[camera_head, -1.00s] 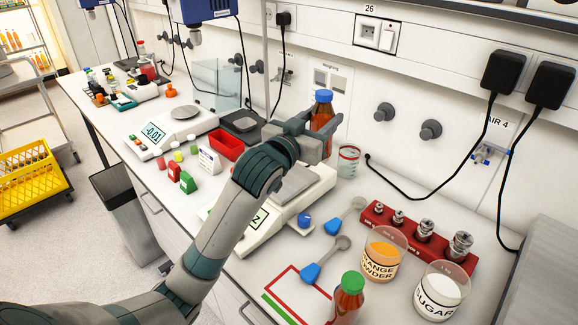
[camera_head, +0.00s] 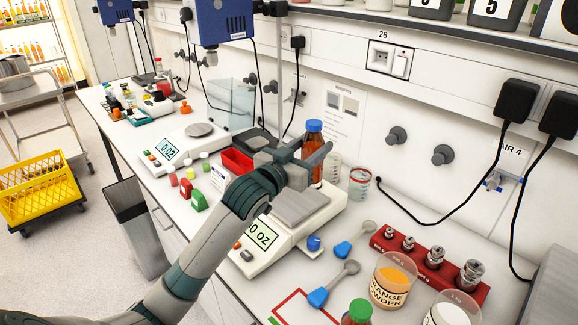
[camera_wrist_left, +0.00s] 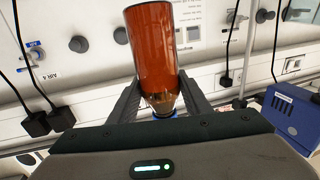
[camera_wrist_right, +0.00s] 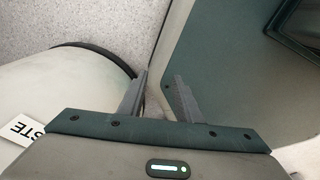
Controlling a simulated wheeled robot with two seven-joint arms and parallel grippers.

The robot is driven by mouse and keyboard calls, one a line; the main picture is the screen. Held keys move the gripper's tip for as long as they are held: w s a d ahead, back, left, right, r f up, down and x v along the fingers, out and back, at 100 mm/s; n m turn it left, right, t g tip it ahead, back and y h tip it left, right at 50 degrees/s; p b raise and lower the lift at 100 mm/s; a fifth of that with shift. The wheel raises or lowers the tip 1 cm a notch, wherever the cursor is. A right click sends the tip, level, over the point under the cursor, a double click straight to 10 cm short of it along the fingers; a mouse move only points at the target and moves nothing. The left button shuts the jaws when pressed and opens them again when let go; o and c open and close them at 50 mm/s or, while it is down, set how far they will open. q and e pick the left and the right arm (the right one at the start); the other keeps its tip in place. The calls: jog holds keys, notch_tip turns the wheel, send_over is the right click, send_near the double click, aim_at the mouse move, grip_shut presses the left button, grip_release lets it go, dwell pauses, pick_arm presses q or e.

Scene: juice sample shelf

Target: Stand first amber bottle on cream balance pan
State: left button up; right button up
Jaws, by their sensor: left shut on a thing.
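An amber bottle (camera_head: 314,142) with a blue cap is upright in my left gripper (camera_head: 312,160). It also shows in the left wrist view (camera_wrist_left: 152,50), with a finger on each side. In the head view the bottle appears over the back of the pan (camera_head: 302,207) of the cream balance (camera_head: 285,236), whose display reads 0 oz. Its base is partly hidden by the gripper, and I cannot tell whether it touches the pan. My right gripper (camera_wrist_right: 158,95) is open and empty in the right wrist view, above the floor.
A green-capped bottle (camera_head: 358,312) stands at the bottom edge. Blue scoops (camera_head: 320,297), a red weight block (camera_head: 430,262), an orange powder beaker (camera_head: 392,285) and a glass beaker (camera_head: 359,182) stand nearby. Another balance (camera_head: 185,148) and a red tray (camera_head: 237,160) are further left.

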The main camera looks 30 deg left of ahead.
pick_arm(q)
jog(key=a+f+p, duration=0.1)
jog(key=a+f, duration=0.2)
jog(key=a, duration=0.3)
jog(key=shift+s+a+f, duration=0.15)
jog(key=shift+f, duration=0.2)
jog(key=shift+f, duration=0.1)
jog(key=shift+f+p, duration=0.8)
jog(key=shift+f, duration=1.1)
jog(key=shift+f, duration=0.1)
jog(key=o, duration=1.3)
jog(key=shift+c, duration=0.2)
